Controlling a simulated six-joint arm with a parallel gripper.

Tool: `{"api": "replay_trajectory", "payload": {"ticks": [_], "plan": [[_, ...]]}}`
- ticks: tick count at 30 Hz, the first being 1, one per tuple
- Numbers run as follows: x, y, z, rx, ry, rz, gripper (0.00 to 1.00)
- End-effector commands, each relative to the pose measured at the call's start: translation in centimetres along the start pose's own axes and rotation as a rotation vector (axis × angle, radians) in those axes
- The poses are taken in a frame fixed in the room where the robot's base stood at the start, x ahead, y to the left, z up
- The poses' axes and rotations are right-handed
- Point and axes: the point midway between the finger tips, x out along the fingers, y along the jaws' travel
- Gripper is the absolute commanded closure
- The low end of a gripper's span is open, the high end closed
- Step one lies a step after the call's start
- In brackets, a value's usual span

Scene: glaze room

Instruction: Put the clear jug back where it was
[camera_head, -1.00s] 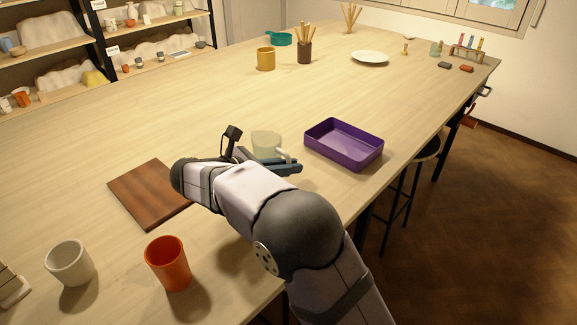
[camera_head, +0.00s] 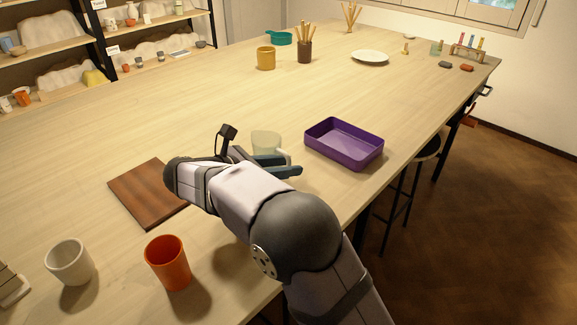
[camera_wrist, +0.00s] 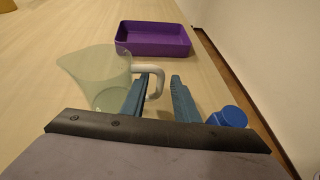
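The clear jug (camera_head: 266,143) stands upright on the table, left of the purple tray. In the wrist view the jug (camera_wrist: 95,75) is at left centre, with its pale handle (camera_wrist: 157,82) pointing right. My gripper (camera_head: 284,166) is low beside the jug's handle side. In the wrist view my gripper (camera_wrist: 160,83) has its two teal fingers spread, with a clear gap between them. The handle's outer part lies between the fingers, and the left finger overlaps the handle's loop. Whether a finger touches the handle cannot be told.
The purple tray (camera_head: 344,145) is close on the right. A brown wooden board (camera_head: 147,194), white cup (camera_head: 70,262) and orange cup (camera_head: 168,263) are at left and front. A blue object (camera_wrist: 229,117) is right of my fingers in the wrist view. The table beyond is largely clear.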

Motion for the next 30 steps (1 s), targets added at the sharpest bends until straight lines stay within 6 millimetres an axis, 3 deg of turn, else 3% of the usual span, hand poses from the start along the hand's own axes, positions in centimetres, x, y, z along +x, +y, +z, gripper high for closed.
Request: {"api": "replay_trajectory", "payload": {"ticks": [16, 22, 30], "plan": [[-9.1, 0.1, -0.1, 0.000, 0.001, 0.003, 0.72], [-10.6, 0.0, 0.0, 0.000, 0.000, 0.002, 0.72], [-10.8, 0.0, 0.0, 0.000, 0.000, 0.000, 0.72]]}}
